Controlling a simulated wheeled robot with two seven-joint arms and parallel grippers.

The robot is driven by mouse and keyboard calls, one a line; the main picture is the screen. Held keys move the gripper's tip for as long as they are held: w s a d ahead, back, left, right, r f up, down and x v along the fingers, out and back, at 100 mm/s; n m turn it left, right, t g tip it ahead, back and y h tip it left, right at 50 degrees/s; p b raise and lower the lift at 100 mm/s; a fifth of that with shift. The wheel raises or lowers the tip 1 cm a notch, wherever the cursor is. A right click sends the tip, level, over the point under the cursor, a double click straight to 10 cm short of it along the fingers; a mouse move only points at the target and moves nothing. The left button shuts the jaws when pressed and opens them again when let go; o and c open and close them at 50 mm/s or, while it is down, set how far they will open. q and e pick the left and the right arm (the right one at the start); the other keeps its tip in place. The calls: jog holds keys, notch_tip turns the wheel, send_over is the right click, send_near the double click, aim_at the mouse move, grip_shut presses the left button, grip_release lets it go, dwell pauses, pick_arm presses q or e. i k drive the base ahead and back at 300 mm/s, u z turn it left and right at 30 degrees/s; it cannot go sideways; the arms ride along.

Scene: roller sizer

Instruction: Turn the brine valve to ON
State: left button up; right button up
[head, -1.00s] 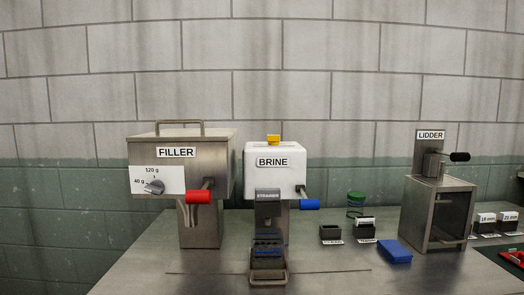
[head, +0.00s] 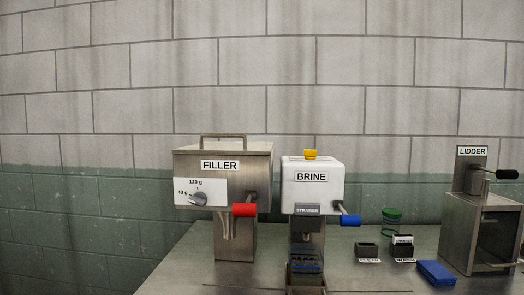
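The brine machine, a white box labelled BRINE (head: 297,190), stands on the steel table right of centre in the head view. A lever with a blue grip (head: 350,220) sticks out from its lower right side, pointing right and a little down. A yellow knob (head: 310,154) sits on top of the box. I see no ON or OFF marking, so I cannot tell which of the two is the valve or how it is set. Below the box is a grey part labelled STRAINER (head: 307,209). Neither of my grippers is in view.
The FILLER machine (head: 223,187), with a dial and red-gripped lever (head: 244,210), stands close on the left. A tiled wall closes the back.

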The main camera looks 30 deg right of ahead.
aim_at(309, 154)
jog(key=u, duration=0.05)
jog(key=k, duration=0.35)
jog(key=z, duration=0.85)
